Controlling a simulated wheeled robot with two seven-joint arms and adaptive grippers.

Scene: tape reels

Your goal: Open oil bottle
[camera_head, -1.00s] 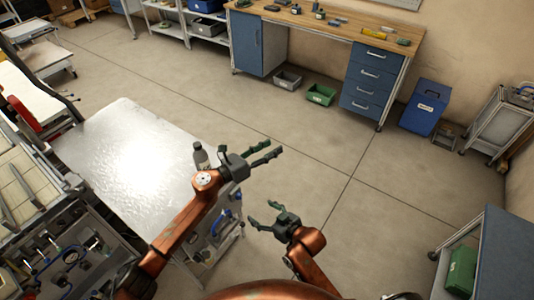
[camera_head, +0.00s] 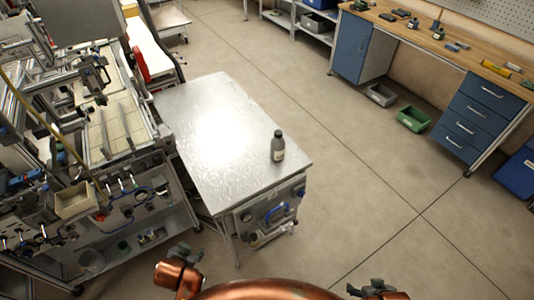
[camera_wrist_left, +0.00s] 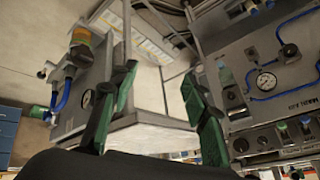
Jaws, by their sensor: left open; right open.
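A small dark grey oil bottle (camera_head: 278,146) with a dark top and a pale label stands upright near the right edge of a shiny metal table (camera_head: 190,110). My left gripper (camera_head: 185,254) is low in the head view, left of and well apart from the bottle. The left wrist view shows its two green-tipped fingers (camera_wrist_left: 158,74) spread with nothing between them. My right gripper (camera_head: 378,288) is at the bottom edge of the head view, right of the bottle, apart from it and partly cut off; it is open. I cannot make out the bottle in the left wrist view.
A machine bench (camera_head: 90,190) with gauges and hoses adjoins the table's left side. A blue handle (camera_head: 282,212) and fittings are below the table's front edge. A workbench (camera_head: 440,45) with blue drawers and a green bin (camera_head: 414,119) are far right. The floor between is clear.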

